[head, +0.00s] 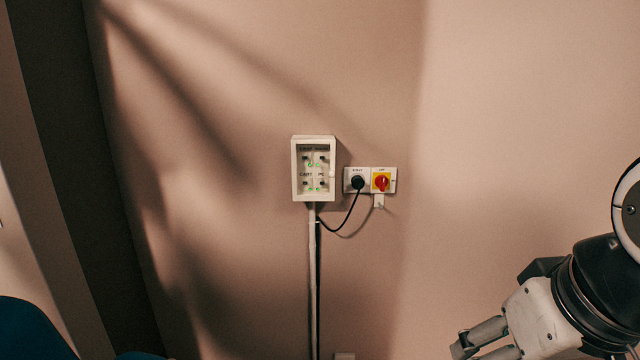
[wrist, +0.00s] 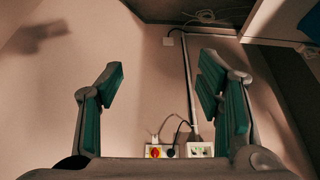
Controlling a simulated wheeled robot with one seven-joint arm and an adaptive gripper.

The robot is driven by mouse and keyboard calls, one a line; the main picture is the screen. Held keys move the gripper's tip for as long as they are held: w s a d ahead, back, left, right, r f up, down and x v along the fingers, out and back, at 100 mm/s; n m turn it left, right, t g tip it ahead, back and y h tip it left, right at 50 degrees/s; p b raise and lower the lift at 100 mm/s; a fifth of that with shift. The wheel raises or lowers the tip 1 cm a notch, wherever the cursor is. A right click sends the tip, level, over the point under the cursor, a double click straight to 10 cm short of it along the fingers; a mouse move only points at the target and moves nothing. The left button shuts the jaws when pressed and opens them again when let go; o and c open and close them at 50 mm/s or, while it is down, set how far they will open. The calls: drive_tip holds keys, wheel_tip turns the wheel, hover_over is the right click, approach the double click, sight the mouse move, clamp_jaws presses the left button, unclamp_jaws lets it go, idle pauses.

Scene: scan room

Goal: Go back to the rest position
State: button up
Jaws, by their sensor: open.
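My gripper (head: 484,344) is at the lower right of the head view, apart from the wall. In the wrist view my gripper (wrist: 160,82) shows two fingers with green pads, spread wide apart, with nothing between them that it holds. Part of my arm shows at the right edge of the head view. The wall fittings lie beyond the fingers in the wrist view, low between them.
A white switch box (head: 298,190) with green lights is on the wall. Right of it are a black plug (head: 358,182) with a cable and a red rotary switch (head: 382,182) on yellow. A dark blue shape (head: 30,332) is at lower left. The wall at right is bare.

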drive_tip(key=s, duration=0.3)
drive_tip(key=shift+s+a+f+g, duration=0.15)
drive_tip(key=shift+s+f+g, duration=0.05)
drive_tip(key=shift+s+g, duration=0.1)
drive_tip(key=shift+c, duration=0.6)
